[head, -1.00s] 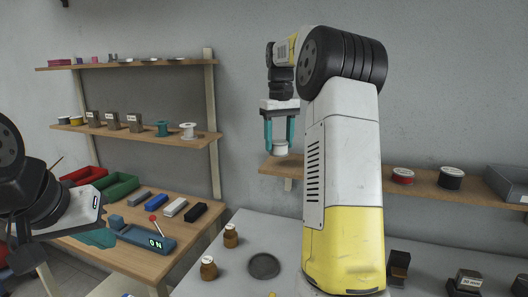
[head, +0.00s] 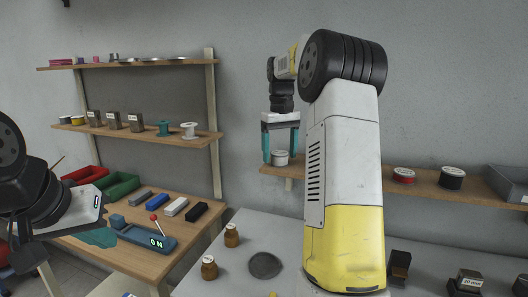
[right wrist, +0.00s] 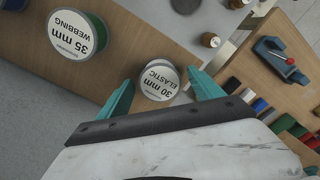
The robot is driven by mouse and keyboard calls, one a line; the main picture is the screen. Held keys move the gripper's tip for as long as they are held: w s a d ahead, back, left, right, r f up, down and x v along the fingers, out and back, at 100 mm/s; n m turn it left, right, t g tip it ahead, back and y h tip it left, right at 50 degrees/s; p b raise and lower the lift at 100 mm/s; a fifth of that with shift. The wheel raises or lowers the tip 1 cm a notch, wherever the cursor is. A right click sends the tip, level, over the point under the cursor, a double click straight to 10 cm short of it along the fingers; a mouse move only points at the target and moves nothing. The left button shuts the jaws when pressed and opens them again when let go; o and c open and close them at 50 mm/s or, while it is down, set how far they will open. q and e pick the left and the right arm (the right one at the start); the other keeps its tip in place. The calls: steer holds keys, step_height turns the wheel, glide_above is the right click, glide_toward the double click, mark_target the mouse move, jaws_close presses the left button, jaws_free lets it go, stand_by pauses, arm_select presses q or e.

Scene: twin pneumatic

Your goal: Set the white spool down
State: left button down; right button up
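The white spool (head: 281,158), labelled "30 mm ELASTIC" in the right wrist view (right wrist: 160,78), stands upright on the right wall shelf (head: 345,182). My right gripper (head: 281,161) points down around it, with one teal finger on each side. In the right wrist view, gaps show between the spool and both fingers (right wrist: 160,75), so the gripper is open. My left gripper (head: 97,238) is at the far left, low over the wooden table. Its teal finger part shows, but its opening cannot be made out.
A green spool (right wrist: 76,34) labelled "35 mm WEBBING" stands on the same shelf. Brown jars (head: 232,236) and a dark disc (head: 265,265) are on the grey table.

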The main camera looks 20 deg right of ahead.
mark_target(280, 153)
step_height(280, 153, up, 11)
steer(key=s+a+r+t, duration=0.1)
steer(key=s+a+r, duration=0.2)
steer(key=s, duration=0.1)
steer(key=s+a+f+t, duration=0.1)
steer(key=s+a+f, duration=0.2)
steer(key=s+f, duration=0.2)
steer(key=s+a+f+t+y, duration=0.1)
steer(key=s+a+f, duration=0.3)
steer(key=s, duration=0.7)
steer(key=s+a+f+m+t+y, duration=0.1)
steer(key=s+a+f+t, duration=0.2)
steer(key=s+f, duration=0.3)
steer(key=shift+s+a, duration=0.6)
steer(key=shift+s, duration=0.55)
